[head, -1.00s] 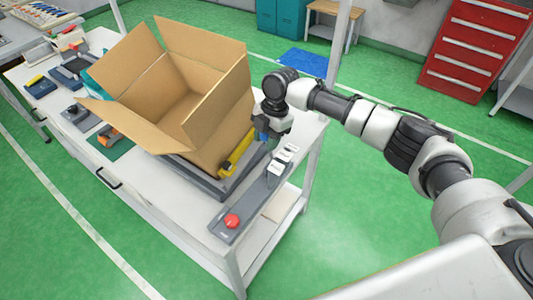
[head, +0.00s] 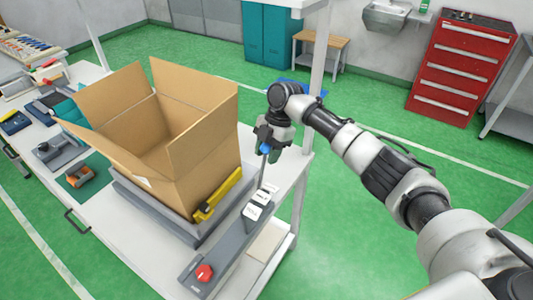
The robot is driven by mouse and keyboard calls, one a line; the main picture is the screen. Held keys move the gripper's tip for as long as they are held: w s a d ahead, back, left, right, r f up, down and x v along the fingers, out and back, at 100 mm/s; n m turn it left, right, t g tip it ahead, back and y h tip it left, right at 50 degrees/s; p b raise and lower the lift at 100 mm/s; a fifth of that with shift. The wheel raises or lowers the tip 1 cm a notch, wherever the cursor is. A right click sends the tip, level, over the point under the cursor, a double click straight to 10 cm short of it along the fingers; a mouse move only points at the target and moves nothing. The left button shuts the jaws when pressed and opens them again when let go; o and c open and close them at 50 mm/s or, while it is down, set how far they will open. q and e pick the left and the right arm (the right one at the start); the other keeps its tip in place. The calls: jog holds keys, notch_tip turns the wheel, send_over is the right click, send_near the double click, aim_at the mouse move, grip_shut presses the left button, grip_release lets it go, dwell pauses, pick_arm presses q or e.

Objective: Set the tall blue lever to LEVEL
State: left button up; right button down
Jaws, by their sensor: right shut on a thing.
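The tall blue lever (head: 264,150) stands on the long grey control panel (head: 226,252) at the table's right end. Its blue knob shows at my right gripper (head: 268,147), and its thin shaft runs down toward the panel. The right gripper is shut on the knob and hides part of it. White label plates (head: 258,203) sit on the panel near the lever's foot; their words are too small to read. My left gripper is not in view.
An open cardboard box (head: 205,165) stands on a grey platform close left of the panel, with a yellow part (head: 218,195) at its side. A red button (head: 204,272) is at the panel's near end. Floor to the right is clear.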

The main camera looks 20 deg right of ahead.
jog(key=shift+d+f, duration=0.2)
jog(key=shift+f, duration=0.1)
jog(key=c, duration=0.8)
grip_release()
jog(key=shift+w, duration=0.15)
jog(key=b+v, duration=0.3)
jog(key=v, duration=0.7)
jog(key=shift+r, duration=0.35)
